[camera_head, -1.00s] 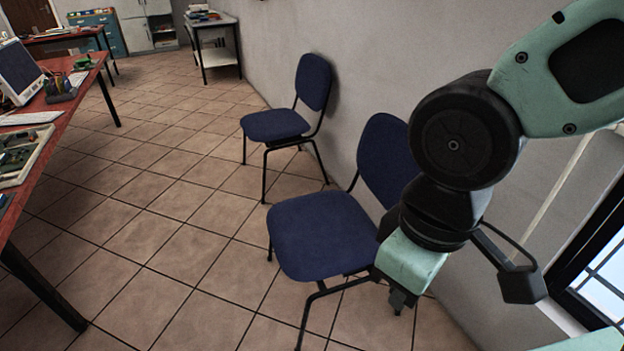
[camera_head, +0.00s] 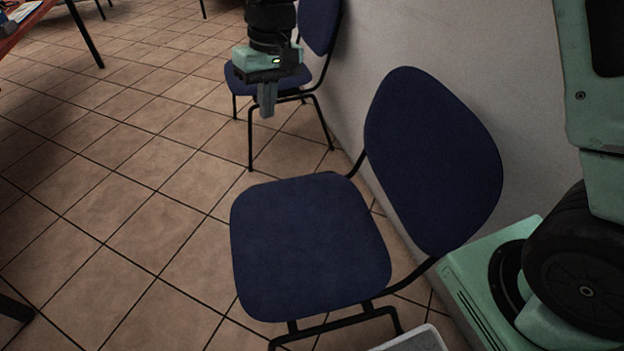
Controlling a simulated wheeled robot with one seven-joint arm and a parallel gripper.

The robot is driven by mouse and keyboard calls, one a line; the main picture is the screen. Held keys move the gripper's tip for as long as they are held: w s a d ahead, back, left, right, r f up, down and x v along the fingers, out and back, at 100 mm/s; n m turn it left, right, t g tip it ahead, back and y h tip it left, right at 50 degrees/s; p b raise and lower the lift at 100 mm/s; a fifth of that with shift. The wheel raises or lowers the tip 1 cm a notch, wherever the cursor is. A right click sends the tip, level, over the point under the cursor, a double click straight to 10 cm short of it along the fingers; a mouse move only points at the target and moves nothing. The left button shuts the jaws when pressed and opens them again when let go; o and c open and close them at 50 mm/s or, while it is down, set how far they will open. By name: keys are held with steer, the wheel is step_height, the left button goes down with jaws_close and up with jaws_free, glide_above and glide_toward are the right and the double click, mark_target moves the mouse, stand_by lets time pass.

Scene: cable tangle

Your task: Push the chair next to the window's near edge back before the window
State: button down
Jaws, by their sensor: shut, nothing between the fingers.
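A blue chair with black legs (camera_head: 310,248) stands close in front of me, its backrest beside the wall on the right. A second blue chair (camera_head: 318,22) stands farther back along the same wall. My gripper (camera_head: 267,108) points down and is shut and empty. In the picture it is beyond the near chair and overlaps the far chair's seat, hiding part of it. I cannot tell whether it touches the far chair. The window is out of view.
A plain pale wall (camera_head: 420,40) runs along the right, close to both chairs. A red-topped table (camera_head: 22,28) is at the upper left. The tiled floor (camera_head: 130,190) left of the chairs is clear.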

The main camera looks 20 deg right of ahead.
steer(key=w+d+f+m+h+b, duration=0.1)
steer(key=w+d+f+b, duration=0.35)
steer(key=w+f, duration=0.45)
steer(key=w+d+f+m+b, duration=0.1)
steer(key=w+d+f+b, duration=0.4)
steer(key=f, duration=0.6)
steer(key=w+d+f+m+h+b, duration=0.15)
steer(key=w+d+f+b, duration=0.35)
steer(key=w+f, duration=0.5)
steer(key=s+d+f+b, duration=0.1)
steer(key=s+f, duration=0.4)
steer(key=f, duration=0.5)
steer(key=shift+s+d+f+y+b, duration=0.15)
steer(key=shift+d+f+y+b, duration=0.15)
steer(key=shift+b, duration=0.3)
steer(key=shift+a, duration=0.1)
